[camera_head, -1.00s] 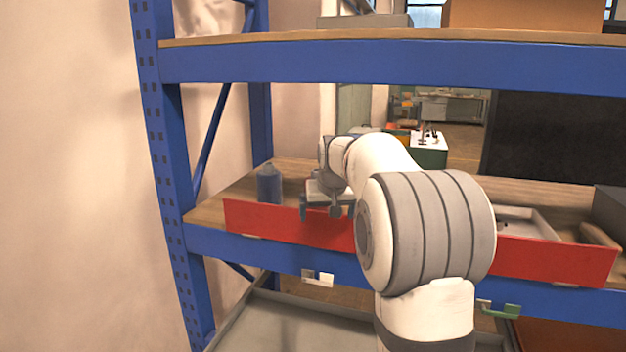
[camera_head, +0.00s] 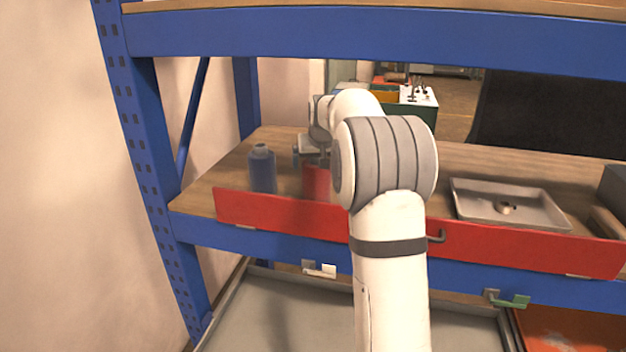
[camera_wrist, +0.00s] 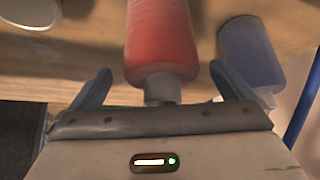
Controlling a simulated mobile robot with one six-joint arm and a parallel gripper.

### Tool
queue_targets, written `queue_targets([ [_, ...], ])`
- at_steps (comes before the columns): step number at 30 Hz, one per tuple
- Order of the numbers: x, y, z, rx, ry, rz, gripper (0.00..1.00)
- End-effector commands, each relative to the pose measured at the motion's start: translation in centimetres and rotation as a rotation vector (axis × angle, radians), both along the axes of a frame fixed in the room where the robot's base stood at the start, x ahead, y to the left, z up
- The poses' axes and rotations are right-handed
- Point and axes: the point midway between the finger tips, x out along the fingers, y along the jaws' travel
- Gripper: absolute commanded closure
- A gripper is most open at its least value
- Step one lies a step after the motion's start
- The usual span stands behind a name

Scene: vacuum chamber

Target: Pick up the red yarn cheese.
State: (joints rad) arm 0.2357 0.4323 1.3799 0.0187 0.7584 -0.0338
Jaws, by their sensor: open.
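The red yarn cheese (camera_head: 316,183) stands on the wooden shelf behind the red front board, partly hidden by that board and my arm. In the wrist view it is a red cylinder (camera_wrist: 161,38) with a grey core end facing my gripper (camera_wrist: 162,82). My gripper's two blue-grey fingers are apart, one on each side of the core end, with nothing clamped. In the head view my gripper (camera_head: 310,155) is at the yarn's upper end, mostly hidden by my arm. I cannot tell whether it touches the yarn.
A blue-grey bottle (camera_head: 262,169) stands close to the left of the yarn; it also shows in the wrist view (camera_wrist: 250,52). The red board (camera_head: 530,247) runs along the shelf front. A grey tray (camera_head: 478,207) sits to the right. A blue beam (camera_head: 400,35) crosses above.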

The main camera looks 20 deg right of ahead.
Motion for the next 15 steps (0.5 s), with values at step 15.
queue_targets([
  [15,2.0,0.1,-2.7,0.0,0.0,0.007,0.01],
])
